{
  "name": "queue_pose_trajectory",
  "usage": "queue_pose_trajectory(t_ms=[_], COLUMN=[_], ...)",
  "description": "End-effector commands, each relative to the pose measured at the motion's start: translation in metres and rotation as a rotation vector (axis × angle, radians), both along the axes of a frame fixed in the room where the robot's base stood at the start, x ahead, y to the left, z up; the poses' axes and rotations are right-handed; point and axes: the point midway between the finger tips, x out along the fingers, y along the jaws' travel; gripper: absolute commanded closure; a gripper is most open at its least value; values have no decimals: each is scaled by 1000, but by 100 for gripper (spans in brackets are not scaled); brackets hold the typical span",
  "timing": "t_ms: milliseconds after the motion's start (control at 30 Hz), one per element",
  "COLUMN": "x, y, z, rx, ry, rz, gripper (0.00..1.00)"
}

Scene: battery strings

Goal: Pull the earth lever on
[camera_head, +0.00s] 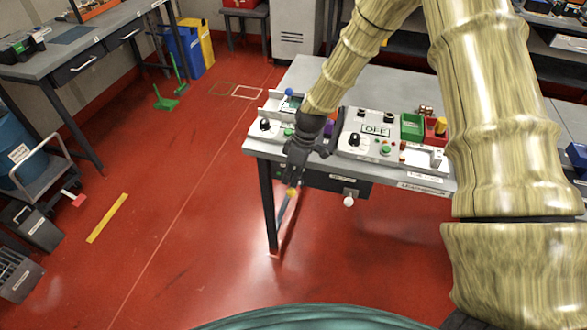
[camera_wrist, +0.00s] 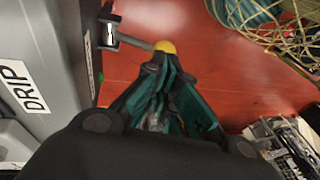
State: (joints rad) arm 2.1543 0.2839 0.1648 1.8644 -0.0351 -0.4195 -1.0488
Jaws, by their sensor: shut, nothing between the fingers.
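A lever with a yellow ball knob (camera_wrist: 166,46) shows in the wrist view. Its grey rod (camera_wrist: 136,42) runs left to a dark bracket on the table's side. In the head view the yellow knob (camera_head: 291,193) is just below my fingertips, by the table's front left corner. My gripper (camera_head: 291,182) points down there, shut and empty. In the wrist view the fingertips of my gripper (camera_wrist: 157,63) are close together right at the knob; I cannot tell whether they touch it. A white-knobbed handle (camera_head: 348,201) is farther right under the table front. I cannot read which label marks the earth lever.
The grey table (camera_head: 310,78) bears control boxes, including one reading OFF (camera_head: 376,131), and a green bin (camera_head: 412,127). A panel labelled DRIP (camera_wrist: 22,87) lies close left in the wrist view. The red floor (camera_head: 190,220) left of the table is open.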

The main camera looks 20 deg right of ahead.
Motion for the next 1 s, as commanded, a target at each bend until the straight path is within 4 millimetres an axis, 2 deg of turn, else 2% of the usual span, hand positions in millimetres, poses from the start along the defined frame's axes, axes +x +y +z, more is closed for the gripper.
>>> queue_pose_trajectory(t_ms=[233,667,1000], x=[-1,-1,6], y=[3,4,19], z=[-9,-10,-13], rx=[0,-2,-27], ry=[0,-3,-42], rz=[-1,1,20], gripper=[100,100,100])
